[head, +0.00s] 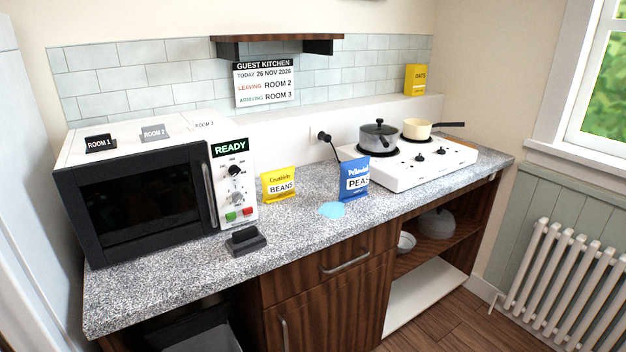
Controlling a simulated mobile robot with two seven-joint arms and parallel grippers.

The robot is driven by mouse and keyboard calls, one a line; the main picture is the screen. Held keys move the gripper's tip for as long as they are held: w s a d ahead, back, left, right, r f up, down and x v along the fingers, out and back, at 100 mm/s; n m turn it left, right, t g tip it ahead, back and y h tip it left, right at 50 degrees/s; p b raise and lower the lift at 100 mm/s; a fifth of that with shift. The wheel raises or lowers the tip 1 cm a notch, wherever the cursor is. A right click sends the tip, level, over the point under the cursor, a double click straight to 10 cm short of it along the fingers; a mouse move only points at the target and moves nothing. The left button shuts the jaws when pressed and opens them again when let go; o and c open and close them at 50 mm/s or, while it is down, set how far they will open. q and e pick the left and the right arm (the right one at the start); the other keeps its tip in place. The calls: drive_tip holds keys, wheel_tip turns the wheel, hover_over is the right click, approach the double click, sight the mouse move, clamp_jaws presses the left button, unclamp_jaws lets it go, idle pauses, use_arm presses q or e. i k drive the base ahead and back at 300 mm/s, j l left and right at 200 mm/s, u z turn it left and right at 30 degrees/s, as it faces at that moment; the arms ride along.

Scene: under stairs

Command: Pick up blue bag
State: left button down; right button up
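A blue bag (353,181) with a white label reading "PEAS" stands upright on the speckled countertop (290,230). It is just in front of the left end of the white hob. A light blue flat patch (332,210) lies on the counter at its lower left. A yellow bag (279,186) labelled "BEANS" stands to its left, beside the microwave. Neither of my grippers shows in the head view.
A white hob (418,166) carries a grey lidded pot (379,138) and a cream pan (416,129). A small black object (246,241) lies near the front edge. The counter before the blue bag is mostly clear.

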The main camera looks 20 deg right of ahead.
sight(354, 174)
drive_tip(key=l+u, duration=0.3)
drive_tip(key=l, duration=0.15)
drive_tip(key=i+l+u, duration=0.1)
drive_tip(key=l+u, duration=0.15)
drive_tip(key=l, duration=0.2)
drive_tip(key=l+u, duration=0.15)
drive_tip(key=l, duration=0.75)
drive_tip(key=k+l+u, duration=0.2)
drive_tip(key=l, duration=0.75)
drive_tip(key=i, duration=0.1)
